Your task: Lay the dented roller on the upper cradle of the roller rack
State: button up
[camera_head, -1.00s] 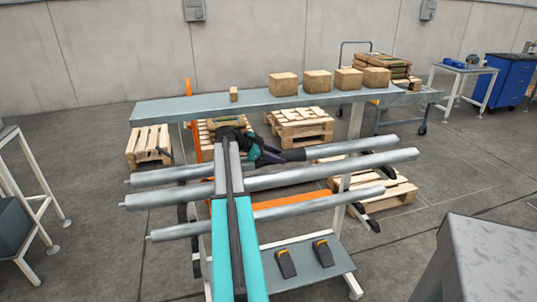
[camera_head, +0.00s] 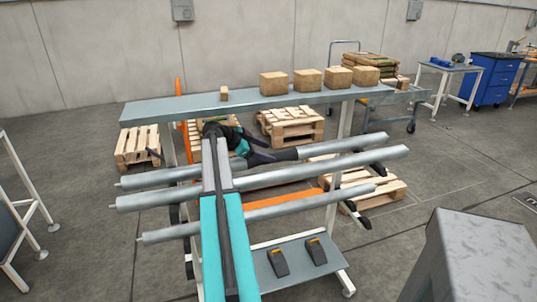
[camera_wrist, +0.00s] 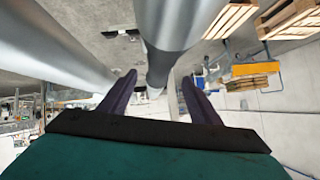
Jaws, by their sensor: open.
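Three long grey metal rollers lie roughly level across the rack in the head view: a rear roller (camera_head: 350,145), a middle roller (camera_head: 300,173) and a front roller (camera_head: 310,201). I cannot tell from here which one is dented. The roller rack has a pale upright (camera_head: 342,125) and black cradle arms (camera_head: 352,207) at the right. My gripper (camera_head: 290,155) is at the rear roller, partly hidden behind my arm. In the wrist view my gripper (camera_wrist: 159,80) is open, with one roller (camera_wrist: 180,25) passing between its fingers; contact is unclear. Another roller (camera_wrist: 50,45) is to the left.
A long grey shelf (camera_head: 200,109) with several cardboard boxes (camera_head: 273,82) stands just behind the rollers. Wooden pallets (camera_head: 290,122) lie on the floor behind. A lower tray (camera_head: 298,275) holds two black-and-orange items. A grey block-like surface (camera_head: 475,250) is at the front right.

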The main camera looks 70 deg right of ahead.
jog(key=v, duration=0.2)
jog(key=shift+w+a+r, duration=0.15)
jog(key=shift+w+a, duration=0.05)
jog(key=shift+a, duration=0.05)
jog(key=w+a+b, duration=0.2)
jog(key=w+a, duration=0.6)
jog(key=a, duration=0.1)
jog(key=shift+a+r, duration=0.15)
